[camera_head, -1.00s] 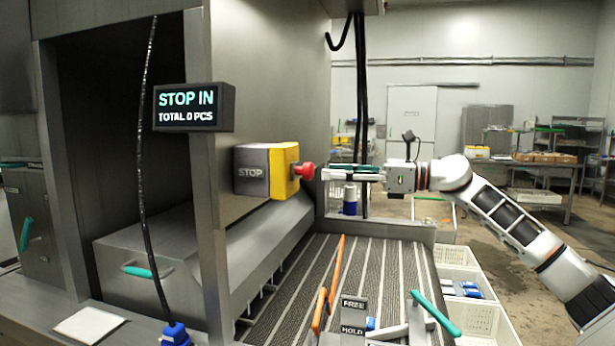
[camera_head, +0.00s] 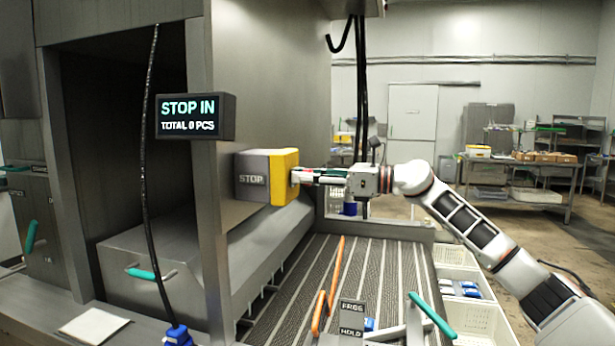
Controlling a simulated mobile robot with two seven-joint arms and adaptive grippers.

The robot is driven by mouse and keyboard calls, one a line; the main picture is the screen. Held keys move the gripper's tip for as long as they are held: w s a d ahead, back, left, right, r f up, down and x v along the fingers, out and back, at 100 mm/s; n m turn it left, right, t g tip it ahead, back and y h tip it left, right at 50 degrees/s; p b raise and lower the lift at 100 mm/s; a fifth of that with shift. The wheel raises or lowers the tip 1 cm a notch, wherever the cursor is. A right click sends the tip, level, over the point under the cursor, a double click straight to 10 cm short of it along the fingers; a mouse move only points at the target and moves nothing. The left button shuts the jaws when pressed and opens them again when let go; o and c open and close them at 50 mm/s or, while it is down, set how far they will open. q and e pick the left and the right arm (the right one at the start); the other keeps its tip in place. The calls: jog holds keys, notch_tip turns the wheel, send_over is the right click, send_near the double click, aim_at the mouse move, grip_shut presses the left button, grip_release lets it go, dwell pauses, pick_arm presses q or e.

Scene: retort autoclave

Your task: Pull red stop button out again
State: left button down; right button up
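The stop box, a yellow housing (camera_head: 285,177) with a grey side plate marked STOP (camera_head: 252,176), is fixed to the steel wall of the machine. The red stop button (camera_head: 308,169) on its right face is almost wholly hidden by my gripper; only a sliver of red shows. My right gripper (camera_head: 300,175) lies level, pointing left, with its fingertips at the button, close against the yellow face. Whether the fingers are closed on the button cannot be made out. My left gripper is not in view.
A display (camera_head: 195,116) reads STOP IN, TOTAL 0 PCS. A striped conveyor (camera_head: 380,275) runs below the stop box, with an orange lever (camera_head: 336,270) and a teal-handled lever (camera_head: 432,315) at its near end. Black cables (camera_head: 360,100) hang behind my gripper. White crates (camera_head: 470,318) stand at right.

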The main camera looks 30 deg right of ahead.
grip_shut()
jog(key=shift+s+d+f, duration=0.15)
jog(key=shift+s+d, duration=0.05)
jog(key=shift+d, duration=0.05)
jog(key=shift+s+d+b, duration=0.2)
jog(key=shift+s+b, duration=0.15)
jog(key=o, duration=1.1)
grip_release()
jog(key=shift+s+d, duration=0.15)
jog(key=shift+v, duration=5.9)
jog(key=shift+r, duration=0.2)
